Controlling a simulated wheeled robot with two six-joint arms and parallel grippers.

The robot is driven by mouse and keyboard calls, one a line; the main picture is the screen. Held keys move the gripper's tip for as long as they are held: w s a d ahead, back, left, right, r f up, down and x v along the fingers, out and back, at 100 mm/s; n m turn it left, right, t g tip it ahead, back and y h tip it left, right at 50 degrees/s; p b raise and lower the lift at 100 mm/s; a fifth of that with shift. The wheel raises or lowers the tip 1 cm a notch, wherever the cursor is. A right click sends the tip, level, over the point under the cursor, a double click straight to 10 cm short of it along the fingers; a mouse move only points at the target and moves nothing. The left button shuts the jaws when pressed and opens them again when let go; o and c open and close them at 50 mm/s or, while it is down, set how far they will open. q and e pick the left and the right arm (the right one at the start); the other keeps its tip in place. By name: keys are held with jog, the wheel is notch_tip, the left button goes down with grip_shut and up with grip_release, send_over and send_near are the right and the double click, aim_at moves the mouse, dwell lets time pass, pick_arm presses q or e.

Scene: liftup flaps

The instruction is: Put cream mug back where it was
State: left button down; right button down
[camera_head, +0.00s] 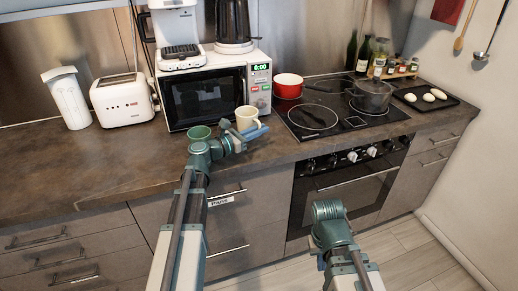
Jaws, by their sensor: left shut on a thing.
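The cream mug (246,117) is upright at the counter's front part, in front of the microwave's right side. My left gripper (250,131) is at the mug's near side and shut on it. The fingers partly cover the mug's lower part, so I cannot tell whether its base touches the counter. A green mug (200,132) shows just left of the cream mug, partly hidden behind my left wrist. My right arm ends in front of the oven at the lower right; its right gripper fingers are not visible.
The white microwave (205,92) stands behind the mugs. A red pot (288,86) sits right of it, by the black cooktop (335,112) with a grey pot (371,95). A toaster (123,99) is at left. The left counter (70,165) is clear.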

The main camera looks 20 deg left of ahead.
pick_arm(q)
jog(key=shift+f, duration=0.2)
notch_tip(320, 180, down, 4)
jog(key=b, duration=0.3)
jog(key=shift+r+b, duration=0.15)
jog(key=shift+b, duration=0.15)
jog(key=shift+f, duration=0.25)
jog(key=c, duration=0.9)
grip_release()
jog(key=shift+r, duration=0.1)
jog(key=shift+r, duration=0.25)
jog(key=v, duration=1.2)
